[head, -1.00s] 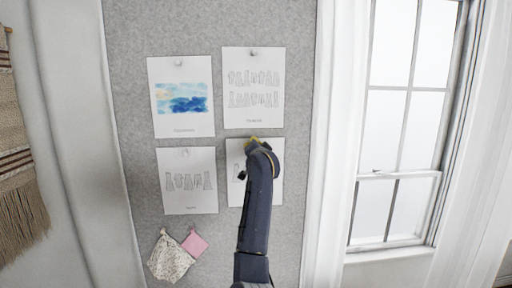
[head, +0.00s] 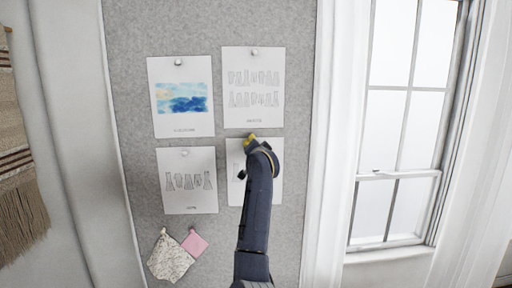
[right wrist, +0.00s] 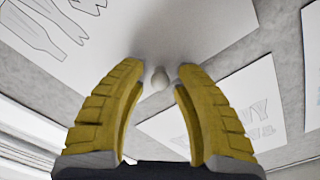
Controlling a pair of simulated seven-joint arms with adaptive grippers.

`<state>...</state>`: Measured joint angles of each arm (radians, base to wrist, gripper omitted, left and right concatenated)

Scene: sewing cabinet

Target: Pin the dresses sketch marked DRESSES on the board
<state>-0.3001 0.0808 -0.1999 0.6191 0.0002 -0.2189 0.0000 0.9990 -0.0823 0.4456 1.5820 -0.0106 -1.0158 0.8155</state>
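My right arm reaches up to the board, with its gripper (head: 249,138) at the top edge of the lower right sheet (head: 234,186), partly covering it. In the right wrist view my yellow fingers (right wrist: 157,68) are apart. A small round silver pin (right wrist: 159,78) shows between their tips, with a gap on each side. Behind it is a white sheet (right wrist: 190,30) with outlined garment shapes at upper left. The upper right sheet (head: 254,110) has two rows of dress-like outlines and a pin at its top. Captions are too small to read. My left gripper is out of view.
The grey board (head: 135,30) also bears a blue watercolour sheet (head: 181,125) and a lower left sketch sheet (head: 187,203), both pinned. Fabric swatches (head: 172,258) hang below.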

